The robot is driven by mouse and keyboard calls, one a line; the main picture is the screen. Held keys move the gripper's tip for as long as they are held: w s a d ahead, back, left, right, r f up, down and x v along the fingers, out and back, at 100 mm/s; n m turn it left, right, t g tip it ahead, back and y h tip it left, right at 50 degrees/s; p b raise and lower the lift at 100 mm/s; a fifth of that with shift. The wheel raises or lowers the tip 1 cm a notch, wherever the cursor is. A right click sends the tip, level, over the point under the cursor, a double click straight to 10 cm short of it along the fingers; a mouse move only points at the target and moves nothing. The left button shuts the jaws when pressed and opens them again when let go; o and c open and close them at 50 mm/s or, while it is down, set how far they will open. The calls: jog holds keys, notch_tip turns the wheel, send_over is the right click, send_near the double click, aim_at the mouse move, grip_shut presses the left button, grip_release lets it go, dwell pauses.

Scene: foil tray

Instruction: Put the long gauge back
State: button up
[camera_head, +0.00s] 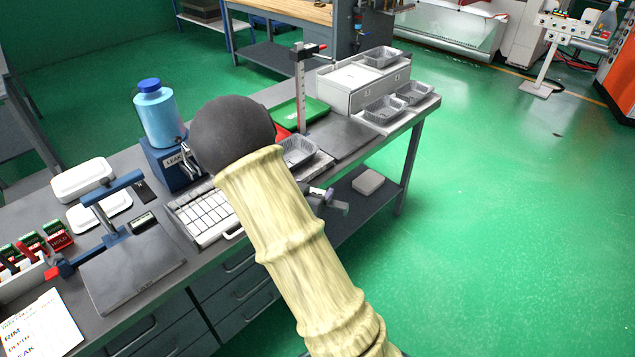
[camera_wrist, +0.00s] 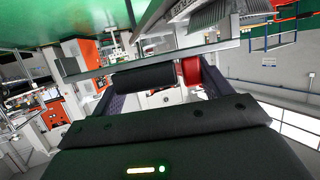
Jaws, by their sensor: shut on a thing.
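In the wrist view my gripper (camera_wrist: 168,84) is shut on a dark cylindrical grip with a red collar (camera_wrist: 190,70) at its right end. I take this held thing for the long gauge (camera_wrist: 143,78). A pale metal strip crosses just beyond it; I cannot tell whether it belongs to the gauge. In the head view my arm hides the gripper and the held thing. A white rack (camera_head: 22,272) with several red and green marked pieces stands at the bench's left edge. I cannot tell which of its places is empty.
The bench (camera_head: 150,238) is crowded. The green floor at right is free.

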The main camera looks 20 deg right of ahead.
jog(key=s+a+f+n+t+y, duration=0.1)
jog(key=a+f+n+y, duration=0.3)
jog(key=f, duration=0.4)
jog(key=s+a+f+n+t+y, duration=0.1)
jog(key=a+f+n+t+y, duration=0.2)
jog(key=a+f+n+y, duration=0.2)
notch_tip(320, 180, down, 3)
jog(key=a+y, duration=0.1)
jog(key=a, duration=0.1)
jog(key=shift+s+a+f, duration=0.15)
jog(key=shift+s+a, duration=0.25)
